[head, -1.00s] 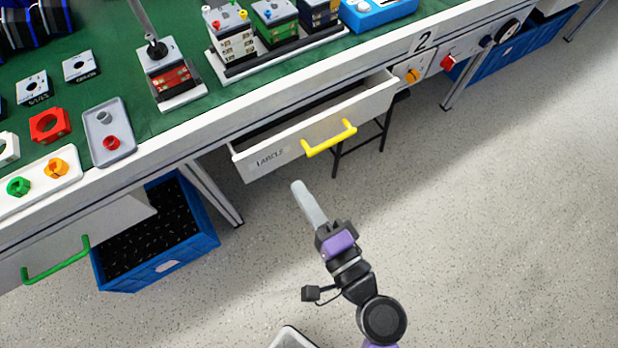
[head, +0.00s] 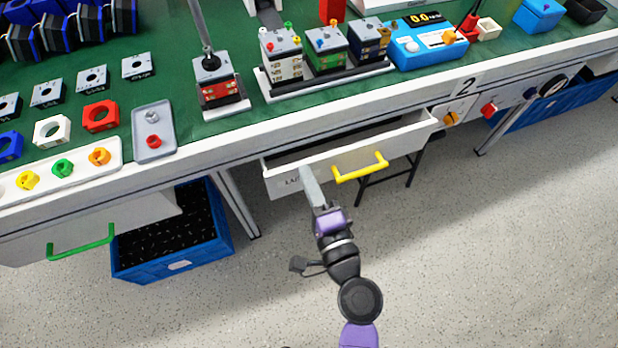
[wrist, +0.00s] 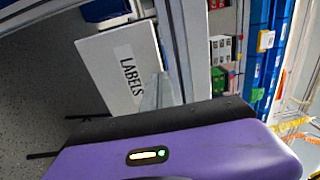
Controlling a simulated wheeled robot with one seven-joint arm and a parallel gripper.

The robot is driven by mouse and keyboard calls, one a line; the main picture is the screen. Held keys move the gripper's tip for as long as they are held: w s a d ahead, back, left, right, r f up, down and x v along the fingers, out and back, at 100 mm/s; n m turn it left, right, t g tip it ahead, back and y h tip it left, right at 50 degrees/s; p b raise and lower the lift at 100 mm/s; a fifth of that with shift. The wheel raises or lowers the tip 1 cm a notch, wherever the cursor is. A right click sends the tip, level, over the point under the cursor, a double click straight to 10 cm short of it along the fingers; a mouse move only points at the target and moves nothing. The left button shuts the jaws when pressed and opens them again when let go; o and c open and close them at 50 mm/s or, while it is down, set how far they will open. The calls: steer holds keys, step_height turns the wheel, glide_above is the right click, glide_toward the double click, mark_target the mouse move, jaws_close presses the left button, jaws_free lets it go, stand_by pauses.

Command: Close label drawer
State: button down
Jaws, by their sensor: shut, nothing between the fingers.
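The label drawer (head: 355,158) is partly open under the workbench, with its inside showing behind the white front and a yellow handle (head: 360,167) on that front. In the wrist view, its front (wrist: 95,65) reads "LABELS". My gripper (head: 306,172) is shut and empty, with its pale fingers at the left part of the drawer front, left of the handle. They hide most of the label in the head view. In the wrist view, the fingertips (wrist: 160,92) overlap the front beside the label. I cannot tell whether they touch it.
A second drawer with a green handle (head: 80,244) hangs at the left, above a blue crate (head: 175,255). Orange and red rotary knobs (head: 450,119) sit on the bench front at the right. The green bench top (head: 190,130) carries many parts. The floor in front is clear.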

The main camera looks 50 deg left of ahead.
mark_target(301, 162)
steer(key=b+x, duration=0.1)
steer(key=x, duration=0.3)
steer(key=shift+w+a, duration=0.15)
steer(key=shift+a, duration=0.05)
steer(key=shift+w+a+r, duration=0.1)
steer(key=shift+a, duration=0.2)
steer(key=shift+d, duration=0.1)
